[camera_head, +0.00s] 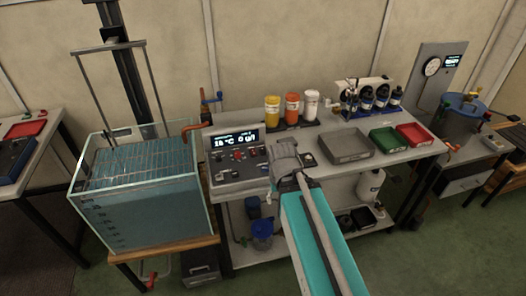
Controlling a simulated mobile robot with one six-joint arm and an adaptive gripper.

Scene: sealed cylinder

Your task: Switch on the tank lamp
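The glass tank (150,215) stands at the left on a wooden-topped stand. It holds blue-tinted water, with a wire rack (140,165) near the top under a tall frame. I cannot pick out a lit lamp on it. A control panel (238,160) stands on the bench right of the tank. Its lit display (235,139) reads about 18 °C and 0, above small red and dark knobs or switches too small to read. My arm reaches up from below, and its grey end (285,155) is at the panel's right side. My gripper's fingers cannot be made out there.
Orange, red and white jars (292,108) stand behind on the bench (400,152). Dark bottles (375,97) are farther right. Grey (345,146), green (384,141) and red (415,134) trays lie right of my arm. A blue-lidded vessel (462,105) stands at far right.

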